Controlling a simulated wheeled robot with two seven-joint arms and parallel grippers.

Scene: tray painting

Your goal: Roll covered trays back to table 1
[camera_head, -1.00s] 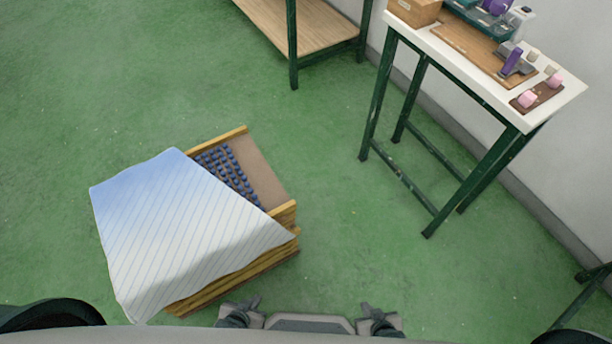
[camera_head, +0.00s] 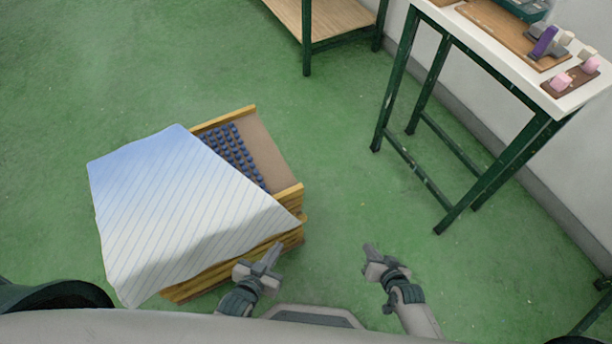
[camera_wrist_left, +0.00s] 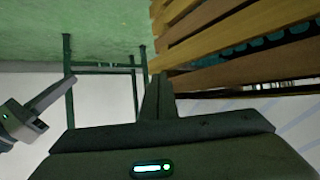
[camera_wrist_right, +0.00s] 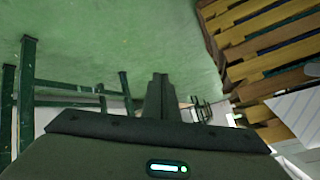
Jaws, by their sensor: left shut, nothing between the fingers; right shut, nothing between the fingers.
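A stack of wooden trays (camera_head: 284,177) stands on the green floor at the left in the head view. A pale blue-white striped cloth (camera_head: 180,215) covers most of its top. Rows of small dark blue pieces (camera_head: 232,152) show in the uncovered part of the top tray. My left gripper (camera_head: 272,255) is shut and empty, close to the stack's near right corner. The stack's slatted side also shows in the left wrist view (camera_wrist_left: 225,40). My right gripper (camera_head: 372,250) is shut and empty over bare floor, right of the stack. What bears the stack is hidden.
A narrow white-topped table (camera_head: 505,70) with dark green legs stands by the wall at the right, holding purple and pink tools (camera_head: 545,42). A wooden low shelf (camera_head: 325,18) is at the top. Green floor (camera_head: 340,160) between stack and table is clear.

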